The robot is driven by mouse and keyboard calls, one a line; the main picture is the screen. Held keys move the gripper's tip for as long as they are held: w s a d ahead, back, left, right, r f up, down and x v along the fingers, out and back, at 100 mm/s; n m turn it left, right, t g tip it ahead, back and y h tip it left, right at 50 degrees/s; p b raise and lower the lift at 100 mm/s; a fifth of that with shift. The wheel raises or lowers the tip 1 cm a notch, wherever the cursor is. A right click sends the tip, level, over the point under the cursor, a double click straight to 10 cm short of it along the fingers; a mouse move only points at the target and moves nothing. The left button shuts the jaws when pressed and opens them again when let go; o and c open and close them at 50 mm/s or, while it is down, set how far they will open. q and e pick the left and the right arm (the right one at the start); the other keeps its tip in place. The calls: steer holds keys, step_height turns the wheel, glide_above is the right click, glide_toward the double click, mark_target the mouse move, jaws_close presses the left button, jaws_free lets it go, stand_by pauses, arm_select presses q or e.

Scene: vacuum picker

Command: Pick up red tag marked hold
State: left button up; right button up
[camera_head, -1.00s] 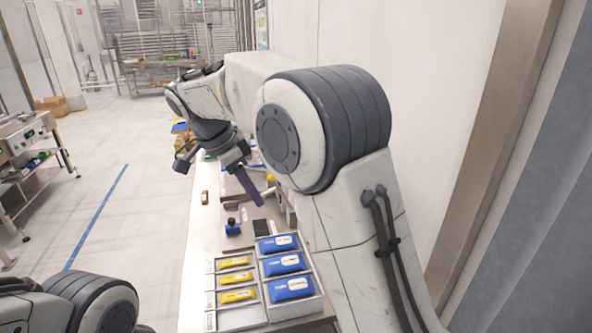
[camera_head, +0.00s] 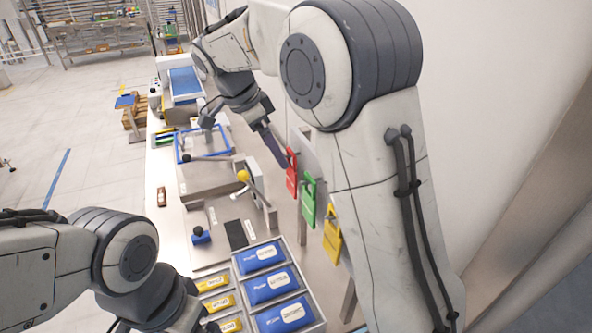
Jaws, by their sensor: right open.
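The red tag (camera_head: 291,174) hangs on an upright panel along the right side of the bench. A green tag (camera_head: 309,200) and a yellow tag (camera_head: 332,236) hang nearer me in the same row. My right gripper (camera_head: 243,139) is open and empty, its jaws wide apart. Its right finger reaches close to the red tag's upper left edge; I cannot tell whether they touch. Any lettering on the red tag is too small to read. My left arm comes in at the lower left, and its gripper (camera_head: 206,325) is mostly cut off by the bottom edge.
A grey tray (camera_head: 238,282) with blue and yellow packs stands at the front of the bench. A yellow-knobbed lever (camera_head: 243,176), a small blue item (camera_head: 201,236) and a blue-edged frame (camera_head: 180,150) lie farther back. A wall closes off the right.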

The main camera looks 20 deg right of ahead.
mark_target(291, 167)
steer(key=d+f, duration=0.2)
steer(key=shift+s+d+f+p, duration=0.1)
steer(key=shift+d+f+p, duration=0.05)
steer(key=shift+f+p, duration=0.2)
steer(key=p+x, duration=0.2)
steer(key=x, duration=0.2)
steer(key=shift+s+d+p, duration=0.1)
steer(key=shift+p, duration=0.25)
steer(key=shift+d+f, duration=0.15)
steer(key=shift+f, duration=0.45)
steer(key=c, duration=1.3)
